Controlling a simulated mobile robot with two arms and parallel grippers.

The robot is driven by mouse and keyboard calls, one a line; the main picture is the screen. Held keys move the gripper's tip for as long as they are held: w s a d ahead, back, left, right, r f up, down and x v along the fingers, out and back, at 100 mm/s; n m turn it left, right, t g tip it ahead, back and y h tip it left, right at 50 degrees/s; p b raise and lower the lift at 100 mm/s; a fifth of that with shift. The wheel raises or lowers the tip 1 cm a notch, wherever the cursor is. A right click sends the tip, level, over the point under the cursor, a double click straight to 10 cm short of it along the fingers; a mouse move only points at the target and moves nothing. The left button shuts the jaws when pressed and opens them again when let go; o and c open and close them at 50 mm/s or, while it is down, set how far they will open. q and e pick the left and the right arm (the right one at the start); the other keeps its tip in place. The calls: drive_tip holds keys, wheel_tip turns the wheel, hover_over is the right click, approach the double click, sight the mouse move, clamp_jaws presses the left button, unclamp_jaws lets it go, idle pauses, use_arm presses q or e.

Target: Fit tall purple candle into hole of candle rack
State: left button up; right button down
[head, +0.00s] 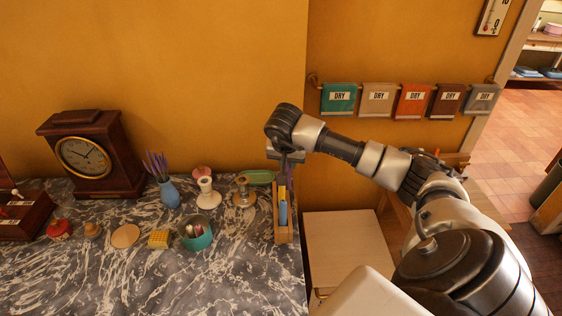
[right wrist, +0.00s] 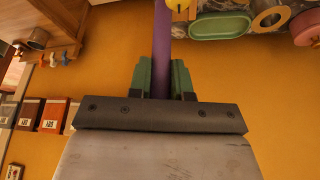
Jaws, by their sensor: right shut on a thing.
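The tall purple candle (right wrist: 161,45) is between the green finger pads of my right gripper (right wrist: 162,82) in the right wrist view. In the head view the right gripper (head: 287,160) is above the back end of the wooden candle rack (head: 276,205), pointing down. A yellow candle (head: 282,193) and a blue candle (head: 283,214) stand in the rack. The purple candle's lower end is hidden, so I cannot tell whether it is in a hole. My left gripper is not in view.
The rack is at the marble counter's right edge. Left of it are candlesticks (head: 208,194), a green dish (head: 258,177), a teal bowl (head: 197,238), a blue vase (head: 169,193) and a clock (head: 92,157). Towels (head: 377,99) hang at the right. The counter's front is clear.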

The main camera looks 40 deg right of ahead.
wheel_tip(320, 180, down, 6)
drive_tip(key=w+b, duration=0.2)
drive_tip(key=b, duration=0.1)
drive_tip(key=shift+w+a+r, duration=0.25)
drive_tip(key=shift+f+b, duration=0.15)
drive_tip(key=shift+b, duration=0.15)
drive_tip(key=c, duration=1)
unclamp_jaws()
drive_tip(key=shift+c, duration=0.2)
